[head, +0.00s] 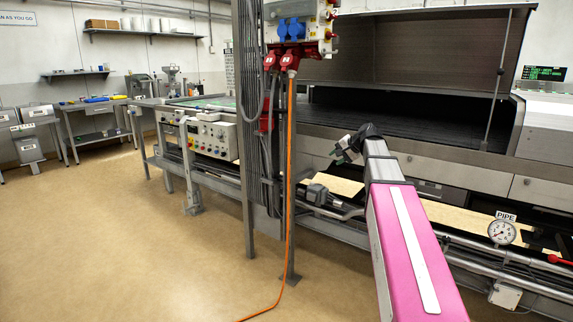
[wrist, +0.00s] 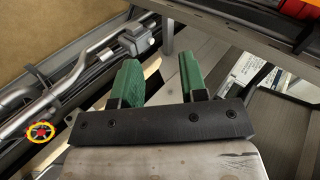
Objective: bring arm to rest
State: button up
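My gripper (head: 343,150) shows in the head view at the far end of my pink and grey arm, in front of the dryer (head: 400,110). In the wrist view my gripper (wrist: 158,78) has two green fingers standing apart with nothing between them. In the head view the fingers are small and partly hidden by the wrist. The open dryer hood (head: 420,40) is raised above a dark bed, behind my gripper. I cannot tell from these views how far my gripper is from the dryer front.
A grey post with an orange cable (head: 289,170) stands left of my arm. A gauge marked PIPE (head: 501,232) and metal pipes run low at the right. A control box (head: 213,140) sits on the machine at the left. Open brown floor (head: 110,240) lies at the left.

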jog(key=s+a+f+n+g+h, duration=0.1)
jog(key=s+f, duration=0.4)
jog(key=f, duration=0.3)
jog(key=s+a+f+n+g+h, duration=0.1)
jog(key=s+f, duration=0.3)
jog(key=f, duration=0.4)
jog(key=s+f+n+g+h, duration=0.1)
jog(key=s+f+g+h, duration=0.1)
jog(key=s+f, duration=0.45)
jog(key=s+f+n+g+h, duration=0.2)
jog(key=s+f+n+h, duration=0.1)
jog(key=s+f, duration=1.1)
jog(key=shift+s+f+g, duration=0.2)
jog(key=shift+f+g, duration=0.05)
jog(key=shift+g, duration=0.05)
